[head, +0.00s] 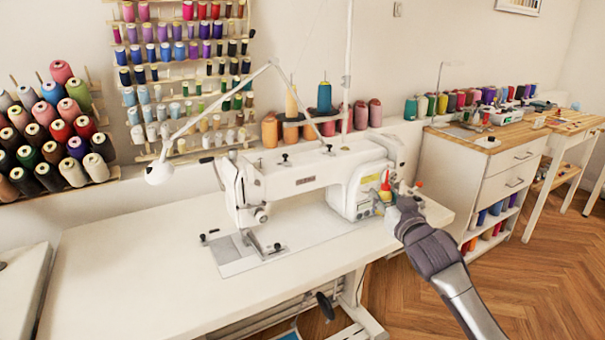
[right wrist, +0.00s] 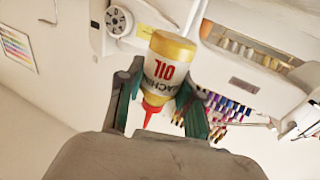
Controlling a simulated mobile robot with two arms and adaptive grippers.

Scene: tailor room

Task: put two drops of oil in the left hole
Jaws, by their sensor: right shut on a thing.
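The white sewing machine (head: 310,175) stands on the white table, its head to the left and its thick column to the right. My right gripper (head: 387,199) is beside the right end of the machine, shut on the oil bottle (head: 386,187). In the right wrist view the oil bottle (right wrist: 168,70) has a white label with red "OIL" lettering, a yellow body and a red nozzle, between the two fingers of the gripper (right wrist: 158,95). Small dark fittings (head: 327,149) show on the machine's top; I cannot make out the oil holes. My left gripper is not in view.
A white lamp (head: 160,171) on a jointed arm and a thin upright pole (head: 347,80) stand over the machine. Thread cones (head: 324,98) line the ledge behind. The white table (head: 120,260) is clear at left. A wooden-topped cabinet (head: 490,140) stands at right.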

